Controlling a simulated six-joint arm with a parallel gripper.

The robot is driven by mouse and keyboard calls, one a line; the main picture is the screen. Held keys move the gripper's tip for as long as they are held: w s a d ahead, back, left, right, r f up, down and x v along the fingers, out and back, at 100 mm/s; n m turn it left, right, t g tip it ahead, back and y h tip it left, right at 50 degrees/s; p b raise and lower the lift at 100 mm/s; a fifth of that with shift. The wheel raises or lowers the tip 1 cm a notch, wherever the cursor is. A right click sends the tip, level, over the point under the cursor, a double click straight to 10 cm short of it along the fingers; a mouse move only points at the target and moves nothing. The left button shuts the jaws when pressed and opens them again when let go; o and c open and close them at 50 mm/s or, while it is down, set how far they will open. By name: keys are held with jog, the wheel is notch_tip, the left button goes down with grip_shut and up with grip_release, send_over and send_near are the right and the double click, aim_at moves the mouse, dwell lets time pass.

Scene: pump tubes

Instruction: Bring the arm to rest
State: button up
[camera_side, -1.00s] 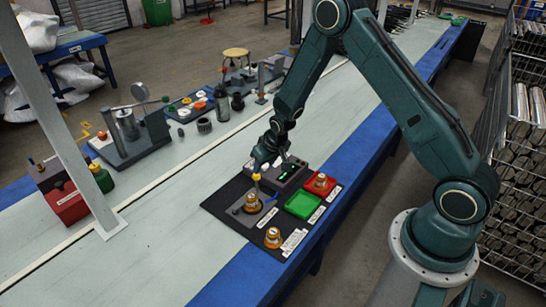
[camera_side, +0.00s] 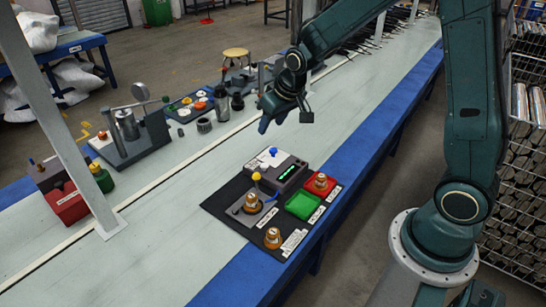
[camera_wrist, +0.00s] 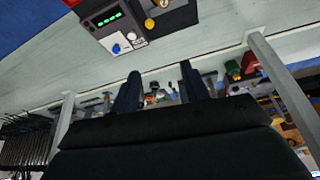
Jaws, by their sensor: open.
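My gripper (camera_side: 270,121) is raised in the air above the bench, behind the black mat, in the side view. In the wrist view, the two fingers of my gripper (camera_wrist: 160,78) are apart with nothing between them. It touches nothing that I can see. A grey device (camera_side: 277,169) with a green display and a blue knob stands on the black mat (camera_side: 222,205), below and in front of the gripper. The device (camera_wrist: 116,24) also shows at the top of the wrist view.
On the mat are a brass part (camera_side: 272,238), another on a grey fixture, a green tray (camera_side: 303,206) and a red tray (camera_side: 333,190) holding a brass part. Tools line the bench's far side. A white post (camera_side: 62,120) stands at left. The bench between is clear.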

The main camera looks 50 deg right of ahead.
jog(key=s+a+r, duration=0.3)
jog(key=s+r, duration=0.8)
jog(key=s, duration=0.1)
jog(key=s+a+r+n, duration=0.1)
jog(key=s+r, duration=0.2)
jog(key=s, duration=1.1)
jog(key=shift+a+r+n+t+y, duration=0.15)
jog(key=shift+a+n+t+y, duration=0.15)
jog(key=shift+a+t, duration=0.1)
